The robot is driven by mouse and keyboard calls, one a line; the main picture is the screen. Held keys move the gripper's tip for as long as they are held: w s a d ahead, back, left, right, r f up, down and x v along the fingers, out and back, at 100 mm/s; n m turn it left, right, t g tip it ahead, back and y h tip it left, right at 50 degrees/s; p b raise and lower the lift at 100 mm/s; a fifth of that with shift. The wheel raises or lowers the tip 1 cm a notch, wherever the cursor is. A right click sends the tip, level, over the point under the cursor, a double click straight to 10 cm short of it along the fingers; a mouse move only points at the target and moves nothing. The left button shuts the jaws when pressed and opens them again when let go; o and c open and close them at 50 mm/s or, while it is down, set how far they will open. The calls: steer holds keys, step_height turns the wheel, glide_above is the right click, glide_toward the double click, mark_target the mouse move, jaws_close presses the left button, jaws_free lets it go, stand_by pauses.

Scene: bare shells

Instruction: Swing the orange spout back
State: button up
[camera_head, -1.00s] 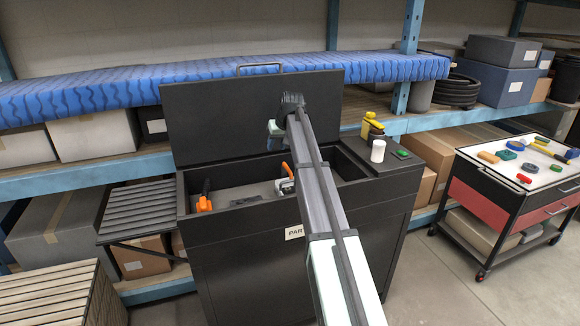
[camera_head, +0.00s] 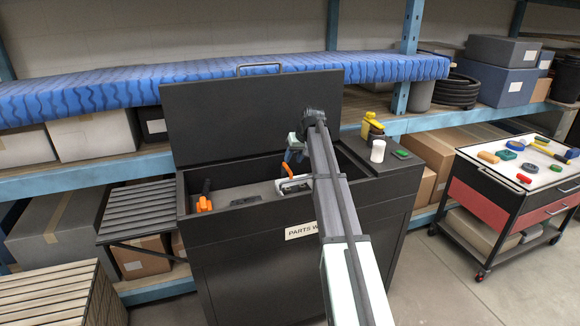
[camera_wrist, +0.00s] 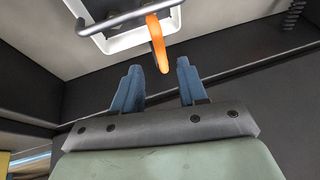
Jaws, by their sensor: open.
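The orange spout (camera_wrist: 158,45) hangs from a white-framed fixture in the wrist view. Its lower end lies in line with the gap between my fingertips, touching neither in the picture; how deep it sits between them is hard to tell. In the head view only a little of the orange spout (camera_head: 286,169) shows beside my fingers. My gripper (camera_wrist: 158,80) is open and empty, with two blue fingers. In the head view my gripper (camera_head: 292,157) is inside the open black parts washer (camera_head: 250,232), partly hidden by my arm.
The raised lid (camera_head: 250,115) stands behind the basin. Another orange-and-black item (camera_head: 204,203) is at the basin's left. A yellow bottle (camera_head: 371,124) and a white container (camera_head: 378,151) stand on the right ledge. A dark wall runs close behind my fingers in the wrist view.

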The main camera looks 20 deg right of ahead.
mark_target(288, 168)
steer(key=shift+x, duration=2.7)
steer(key=shift+c, duration=0.2)
jaws_close()
